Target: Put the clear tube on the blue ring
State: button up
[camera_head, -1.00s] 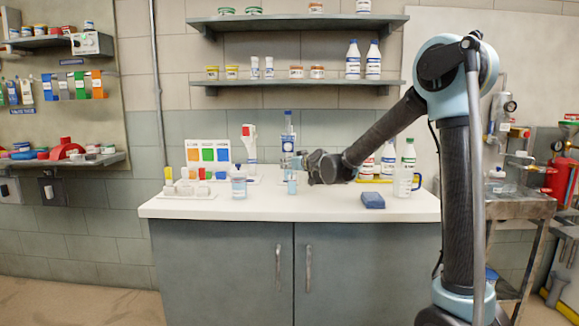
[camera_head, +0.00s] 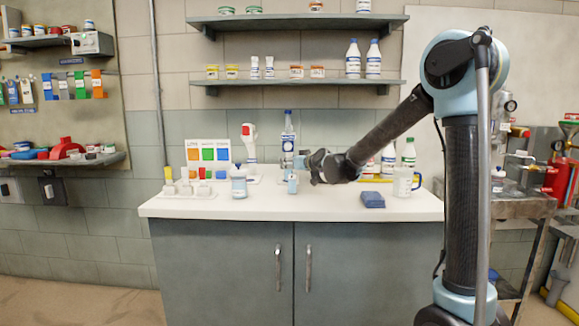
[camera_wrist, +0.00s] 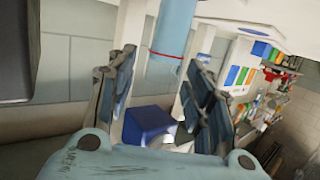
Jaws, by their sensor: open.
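The clear tube (camera_head: 292,185), pale blue and see-through, stands upright near the front middle of the white counter. In the wrist view the tube (camera_wrist: 172,45) comes in from the top edge, with a thin red line across it. My gripper (camera_head: 303,162) is low over the counter, close beside the tube on its right. In the wrist view the gripper's dark finger pads (camera_wrist: 160,60) are spread apart, with the tube's near end in line with the gap. I cannot tell whether they touch it. I cannot make out a blue ring for certain.
A white rack (camera_head: 186,191) with coloured tops stands on the left, before a colour card (camera_head: 208,154). A blue-capped jar (camera_head: 239,182) is left of the tube. A blue block (camera_head: 372,200) and a jug (camera_head: 404,182) are right. Bottles (camera_head: 288,135) stand behind. The counter's front strip is clear.

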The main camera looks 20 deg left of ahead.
jog(key=v, duration=1)
jog(key=shift+s, duration=0.15)
jog(key=shift+d, duration=0.1)
jog(key=shift+d+r, duration=0.1)
